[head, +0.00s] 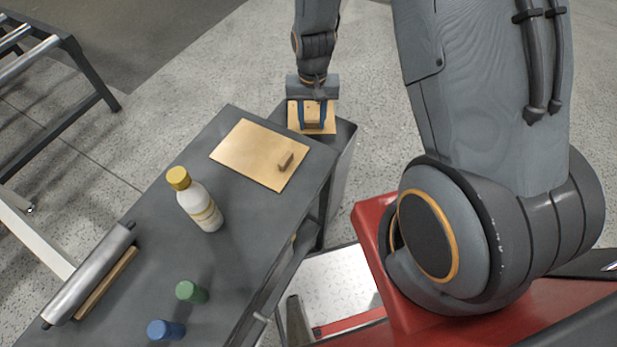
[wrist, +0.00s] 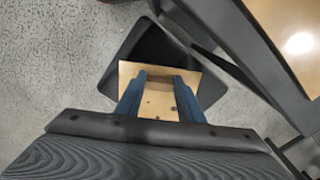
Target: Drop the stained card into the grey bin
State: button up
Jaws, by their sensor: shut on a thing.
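The stained card (head: 326,130) is a tan square with a small block handle on it. My gripper (head: 312,120) is shut on this block, with one blue finger on each side. In the wrist view the card (wrist: 128,75) shows several dark spots between and around the fingers (wrist: 160,100). The grey bin (head: 345,165) stands on the floor beside the table's far end. The card is over its opening; the wrist view shows the bin's dark inside (wrist: 150,48) around the card. The bin's floor is mostly hidden.
A larger tan board (head: 245,150) with a small block lies on the dark grey table (head: 235,240). A yellow-capped bottle (head: 203,208), a green cap (head: 192,291), a blue cap (head: 166,330) and a silver roll (head: 92,272) also stand or lie there. The table edge is close beside the bin.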

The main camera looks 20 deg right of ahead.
aim_at(312, 129)
jog(key=shift+f+b, duration=1.35)
jog(key=shift+f, duration=0.6)
jog(key=o, duration=1.1)
jog(key=shift+o, duration=0.2)
notch_tip(312, 129, up, 7)
jog(key=shift+r, duration=0.45)
